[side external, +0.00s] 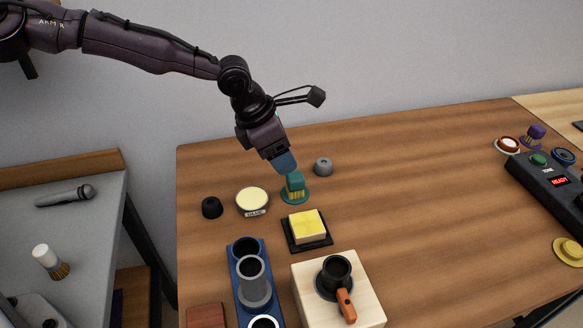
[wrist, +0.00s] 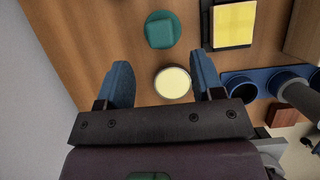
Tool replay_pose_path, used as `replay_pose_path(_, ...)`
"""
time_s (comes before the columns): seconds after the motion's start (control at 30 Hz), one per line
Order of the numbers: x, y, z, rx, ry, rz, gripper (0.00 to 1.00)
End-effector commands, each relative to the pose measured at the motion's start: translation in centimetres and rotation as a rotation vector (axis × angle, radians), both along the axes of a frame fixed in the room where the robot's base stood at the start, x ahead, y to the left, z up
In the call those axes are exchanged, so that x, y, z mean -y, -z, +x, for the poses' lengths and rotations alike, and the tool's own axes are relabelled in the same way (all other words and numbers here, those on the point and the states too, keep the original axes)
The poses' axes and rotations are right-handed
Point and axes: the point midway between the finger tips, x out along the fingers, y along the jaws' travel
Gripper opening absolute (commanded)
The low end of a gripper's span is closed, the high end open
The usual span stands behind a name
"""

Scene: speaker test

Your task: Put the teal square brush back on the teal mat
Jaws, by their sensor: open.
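The teal square brush (side external: 294,181) stands upright, bristles down, on the round teal mat (side external: 295,201). In the wrist view the brush (wrist: 159,31) is seen from above, with the mat's rim (wrist: 176,35) around it. My gripper (side external: 287,168) is above and close to the brush in the side view. In the wrist view my gripper (wrist: 162,72) is open with its blue fingers wide apart. The brush lies beyond the fingertips, not between them, and no contact shows. Nothing is held.
The cream-topped glue tin (side external: 252,201) is left of the mat and shows between my fingers in the wrist view. A yellow sponge (side external: 307,226) on a black tray is in front. A grey knob (side external: 323,166) is behind right. The table's middle right is clear.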

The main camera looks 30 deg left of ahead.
Motion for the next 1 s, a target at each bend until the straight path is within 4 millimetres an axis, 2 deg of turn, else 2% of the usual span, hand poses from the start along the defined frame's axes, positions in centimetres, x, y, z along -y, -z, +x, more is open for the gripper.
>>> replay_pose_path(0.03, -0.3, -0.9, -0.1, 0.002, -0.002, 0.0, 0.61)
replay_pose_path(0.2, -0.7, -2.3, -0.7, 0.0, -0.001, 0.0, 0.61)
replay_pose_path(0.5, -0.8, -2.6, -0.8, 0.004, 0.003, 0.002, 0.61)
replay_pose_path(0.63, -1.2, -4.3, -0.1, 0.117, 0.056, 0.062, 0.61)
replay_pose_path(0.73, -1.7, -7.8, 0.9, 0.331, 0.18, 0.176, 0.61)
replay_pose_path(0.83, -2.0, -12.8, 1.0, 0.593, 0.381, 0.325, 0.61)
replay_pose_path(0.93, -2.0, -17.6, -0.4, 0.812, 0.622, 0.473, 0.61)
replay_pose_path(1.0, -2.0, -20.3, -2.2, 0.925, 0.802, 0.572, 0.61)
